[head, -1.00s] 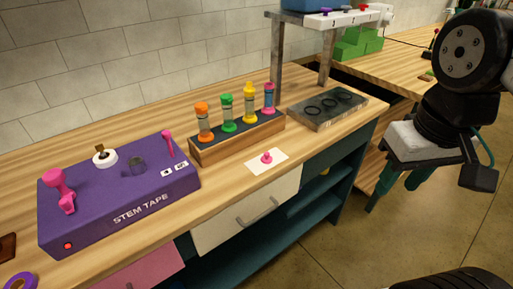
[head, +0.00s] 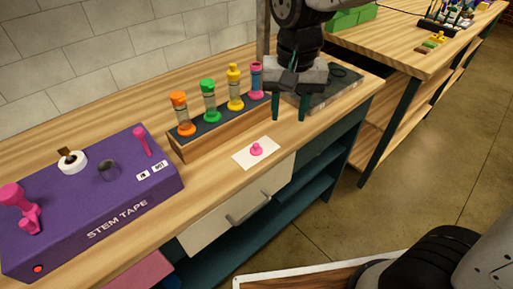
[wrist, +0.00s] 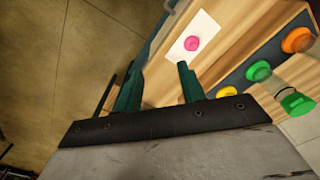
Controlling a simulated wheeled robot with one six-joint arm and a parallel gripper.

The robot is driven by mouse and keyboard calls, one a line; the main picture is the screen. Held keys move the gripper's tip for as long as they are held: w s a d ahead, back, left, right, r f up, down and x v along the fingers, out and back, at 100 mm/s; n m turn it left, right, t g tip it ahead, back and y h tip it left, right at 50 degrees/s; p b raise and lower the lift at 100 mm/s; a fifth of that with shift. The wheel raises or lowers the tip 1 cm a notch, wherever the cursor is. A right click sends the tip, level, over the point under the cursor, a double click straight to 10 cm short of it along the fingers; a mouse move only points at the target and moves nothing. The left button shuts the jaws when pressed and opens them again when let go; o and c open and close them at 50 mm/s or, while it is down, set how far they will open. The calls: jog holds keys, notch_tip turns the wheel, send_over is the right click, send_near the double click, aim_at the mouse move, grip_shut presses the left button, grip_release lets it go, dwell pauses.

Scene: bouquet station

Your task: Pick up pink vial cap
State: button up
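The pink vial cap (head: 256,149) sits on a white card (head: 243,160) near the front edge of the wooden bench. The cap also shows in the wrist view (wrist: 191,43), near the top on its card, beyond the fingertips. My gripper (head: 290,118) is over the bench to the right of the cap and card, with its fingers pointing down. The two green fingers (wrist: 158,76) are spread apart with nothing between them. The gripper is apart from the cap.
A wooden rack (head: 235,121) with orange, green, yellow and pink-capped vials stands just behind the card. A purple stem tape box (head: 95,205) is at the left. A dark tray (head: 335,88) lies behind my gripper. Bare bench surrounds the card's left and front.

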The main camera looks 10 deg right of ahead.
send_over(256, 144)
jog(key=f, duration=0.3)
jog(key=shift+s+d+f+m, duration=0.15)
jog(key=shift+s+f+m, duration=0.15)
jog(key=shift+f, duration=0.05)
jog(key=shift+w+a+f, duration=0.1)
jog(key=shift+a+f, duration=0.15)
jog(key=shift+f, duration=0.05)
jog(key=f, duration=0.7)
jog(key=shift+w+d+f, duration=0.1)
jog(key=shift+w+f, duration=0.1)
jog(key=shift+f, duration=0.05)
grip_shut()
